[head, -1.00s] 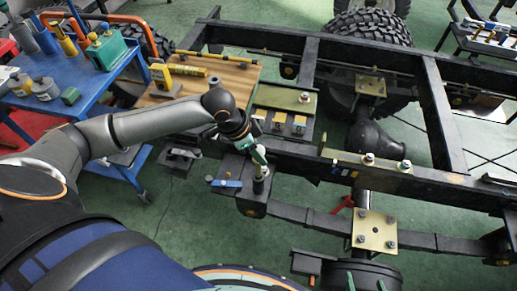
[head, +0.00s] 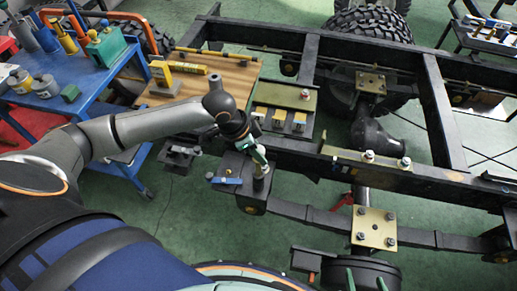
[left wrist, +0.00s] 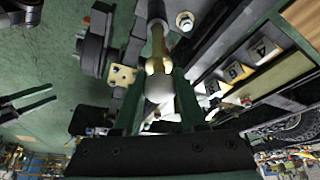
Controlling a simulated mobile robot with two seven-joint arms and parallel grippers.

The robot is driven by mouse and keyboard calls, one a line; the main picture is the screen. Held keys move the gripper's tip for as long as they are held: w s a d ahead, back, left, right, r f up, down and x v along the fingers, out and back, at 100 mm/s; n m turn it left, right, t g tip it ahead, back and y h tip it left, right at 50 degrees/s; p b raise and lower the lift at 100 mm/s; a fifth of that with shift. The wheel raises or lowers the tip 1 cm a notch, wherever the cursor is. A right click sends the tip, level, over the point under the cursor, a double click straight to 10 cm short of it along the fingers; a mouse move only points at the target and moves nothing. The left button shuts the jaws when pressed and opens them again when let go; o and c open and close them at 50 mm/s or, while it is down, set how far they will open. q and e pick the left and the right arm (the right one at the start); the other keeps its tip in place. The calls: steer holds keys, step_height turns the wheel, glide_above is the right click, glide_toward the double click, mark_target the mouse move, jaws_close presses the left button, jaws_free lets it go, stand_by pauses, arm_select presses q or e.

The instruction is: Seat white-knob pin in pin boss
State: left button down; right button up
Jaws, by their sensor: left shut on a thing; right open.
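My left gripper (head: 261,158) is shut on the white-knob pin (head: 261,171), above a dark block at the near-left corner of the chassis. In the left wrist view the pin's white knob (left wrist: 159,88) sits between the green fingers, with a brass-coloured shank (left wrist: 158,48) beyond it. The shank lines up with a grey cylindrical part at the top edge. I cannot tell whether that part is the pin boss, or how deep the pin sits.
The dark chassis rails (head: 410,180) run to the right, with a brass plate (head: 374,229) and bolts. A blue lever (head: 226,181) lies just left of the pin. A wooden board (head: 225,85) and blue cart (head: 90,85) stand at the back left.

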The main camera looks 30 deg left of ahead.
mark_target(258, 166)
arm_select(q)
steer(key=shift+f, duration=0.8)
stand_by(0.5)
steer(key=shift+f+b, duration=1.1)
steer(key=shift+f, duration=1.9)
stand_by(0.9)
steer(key=shift+c, duration=1.9)
jaws_free()
steer(key=shift+r, duration=0.15)
steer(key=shift+r+p, duration=1.35)
steer(key=shift+p, duration=0.75)
